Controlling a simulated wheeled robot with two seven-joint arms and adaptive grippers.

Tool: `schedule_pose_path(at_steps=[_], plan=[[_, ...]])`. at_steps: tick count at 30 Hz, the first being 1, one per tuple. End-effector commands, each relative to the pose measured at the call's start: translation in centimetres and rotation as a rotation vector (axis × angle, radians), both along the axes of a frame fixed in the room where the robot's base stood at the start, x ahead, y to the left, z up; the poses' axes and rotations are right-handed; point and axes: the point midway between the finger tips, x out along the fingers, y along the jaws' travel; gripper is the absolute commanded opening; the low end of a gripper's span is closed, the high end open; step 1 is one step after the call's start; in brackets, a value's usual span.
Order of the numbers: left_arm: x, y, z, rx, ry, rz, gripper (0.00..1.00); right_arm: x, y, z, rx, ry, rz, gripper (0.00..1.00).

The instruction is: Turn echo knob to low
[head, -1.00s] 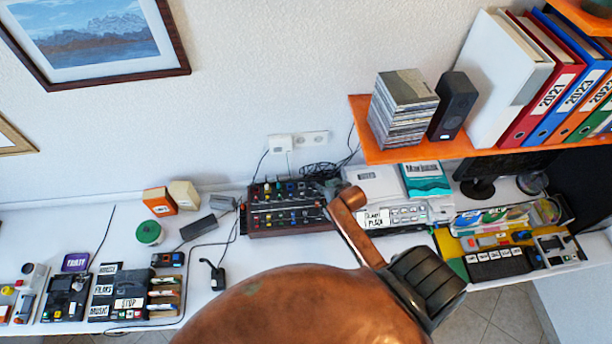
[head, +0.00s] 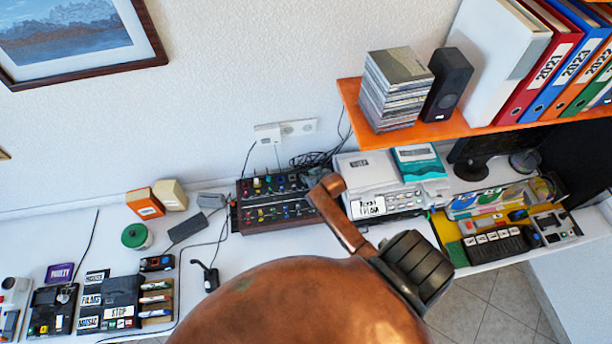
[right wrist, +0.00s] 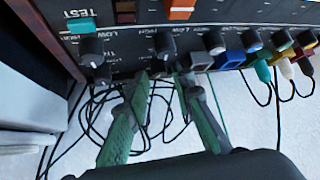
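The dark synth unit (head: 270,203) with rows of coloured knobs stands on the white desk. In the right wrist view its panel (right wrist: 125,36) fills the top, upside down, with a TEST label. Black knobs with white pointers show there, one near the left (right wrist: 92,52) and one near the middle (right wrist: 165,45). My right gripper (right wrist: 160,76) has its green-padded fingers apart, with the tips just below the middle knob; I cannot tell if they touch it. No echo label is readable. In the head view only a small grey part shows near the unit's right rear. My left gripper is not seen.
Loose cables (right wrist: 150,105) lie behind the fingers in the right wrist view. A printer-like white device (head: 375,185) stands right of the unit. An orange shelf (head: 440,128) with CDs (head: 392,92) and a speaker (head: 447,85) overhangs the desk.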

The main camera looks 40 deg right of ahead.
Motion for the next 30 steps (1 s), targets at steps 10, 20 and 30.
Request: schedule_pose_path(at_steps=[10,20,30], plan=[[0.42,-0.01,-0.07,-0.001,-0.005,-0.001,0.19,1.06,-0.2,-1.13,0.0,0.0,0.0,0.22],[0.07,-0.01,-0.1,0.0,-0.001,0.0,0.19,1.03,-0.19,-1.12,0.0,0.0,0.0,0.09],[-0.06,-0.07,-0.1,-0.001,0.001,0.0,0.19,1.02,-0.23,-1.1,-0.001,0.001,0.002,0.0]])
